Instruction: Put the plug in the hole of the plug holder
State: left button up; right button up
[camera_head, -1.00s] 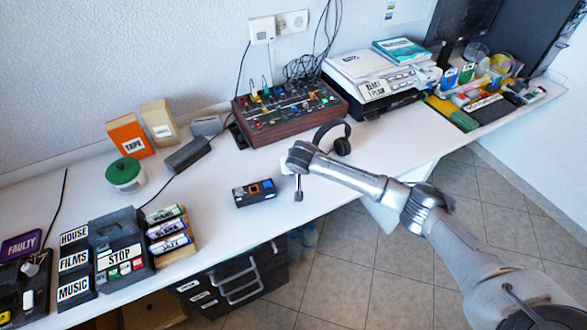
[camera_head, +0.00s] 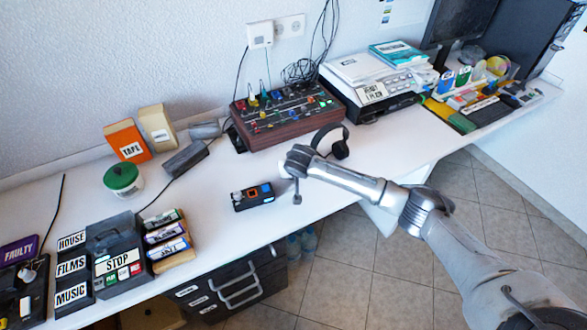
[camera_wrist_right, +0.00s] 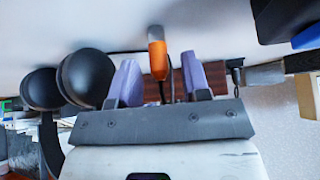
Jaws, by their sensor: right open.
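In the head view a small black box (camera_head: 253,196) with orange and blue squares lies on the white desk near its front edge. It may be the plug holder, but I cannot make out a hole. My right gripper (camera_head: 297,198) is just right of this box, mostly hidden by its own wrist. In the right wrist view its two purple fingers (camera_wrist_right: 157,82) are open. An orange and grey plug-like piece (camera_wrist_right: 157,60) shows between the fingers, with a dark cable beside it. I cannot tell whether it touches them. My left gripper is not in view.
Black headphones (camera_head: 335,142) lie close behind my right wrist. A brown mixer (camera_head: 288,115) stands farther back. A STOP box (camera_head: 118,262) and labelled cases are at the left. A printer (camera_head: 372,85) stands right. Desk space left of the small box is clear.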

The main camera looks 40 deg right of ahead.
jog(key=p+v, duration=0.4)
jog(key=v, duration=0.8)
jog(key=s+a+f+n+y, duration=0.2)
jog(key=s+a+f+n, duration=0.2)
jog(key=s+a+f, duration=0.5)
jog(key=s+a+f+n, duration=0.1)
jog(key=s+a, duration=0.2)
jog(key=s, duration=0.4)
jog(key=s+a+f+n+g+y, duration=0.1)
jog(key=s+a, duration=0.3)
jog(key=s, duration=0.4)
jog(key=shift+a+f+y, duration=0.3)
jog(key=shift+f, duration=0.1)
jog(key=shift+o, duration=0.5)
jog(key=s+d+n+g, duration=0.1)
jog(key=s, duration=1)
jog(key=shift+d+r, duration=0.2)
jog(key=shift+r, duration=0.15)
jog(key=shift+s, duration=0.1)
